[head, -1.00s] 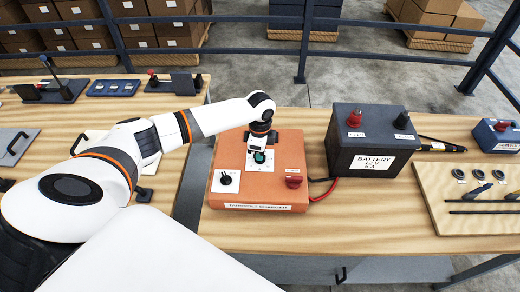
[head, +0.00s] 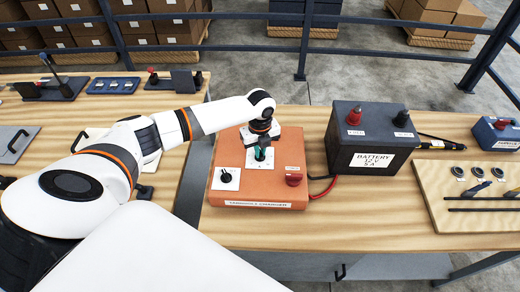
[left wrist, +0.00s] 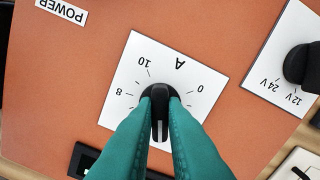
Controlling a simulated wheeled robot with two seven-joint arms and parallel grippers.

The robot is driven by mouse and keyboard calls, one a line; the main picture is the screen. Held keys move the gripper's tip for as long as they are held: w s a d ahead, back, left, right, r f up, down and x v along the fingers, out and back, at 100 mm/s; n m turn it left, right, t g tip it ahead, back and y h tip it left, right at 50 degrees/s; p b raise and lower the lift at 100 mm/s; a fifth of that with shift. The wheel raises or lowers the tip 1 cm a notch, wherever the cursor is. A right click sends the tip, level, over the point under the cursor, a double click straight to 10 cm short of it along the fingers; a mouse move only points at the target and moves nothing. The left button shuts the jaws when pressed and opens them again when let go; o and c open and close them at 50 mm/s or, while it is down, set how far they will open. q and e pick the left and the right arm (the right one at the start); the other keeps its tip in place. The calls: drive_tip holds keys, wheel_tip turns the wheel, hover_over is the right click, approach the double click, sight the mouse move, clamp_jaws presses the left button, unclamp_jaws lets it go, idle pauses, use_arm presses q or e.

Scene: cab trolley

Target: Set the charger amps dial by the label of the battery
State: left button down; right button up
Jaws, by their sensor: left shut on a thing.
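The orange charger (head: 222,198) lies on the wooden bench. Its amps dial (left wrist: 160,112) is a black knob on a white plate marked A; 0, 8 and 10 show in the left wrist view, the other marks are hidden by the fingers. My left gripper (head: 261,165) has its teal fingers (left wrist: 160,105) shut on both sides of this knob. Which mark the knob points at I cannot tell. The dark battery (head: 372,140) stands right of the charger; its label (head: 372,161) reads BATTERY 12 V 5 A. My right gripper is not in view.
A black 12V/24V knob (left wrist: 300,64) sits beside the amps dial, and a red knob (head: 293,180) is on the charger's right. Red and black cables run towards the battery. A wooden board (head: 430,190) with tools lies at the right. The bench front is clear.

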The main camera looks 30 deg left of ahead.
use_arm(q)
drive_tip(key=m, duration=0.4)
drive_tip(key=shift+m, duration=0.3)
idle(0.3)
drive_tip(key=c, duration=1.5)
unclamp_jaws()
drive_tip(key=shift+r, duration=0.1)
wheel_tip(320, 180, up, 12)
drive_tip(key=b, duration=0.4)
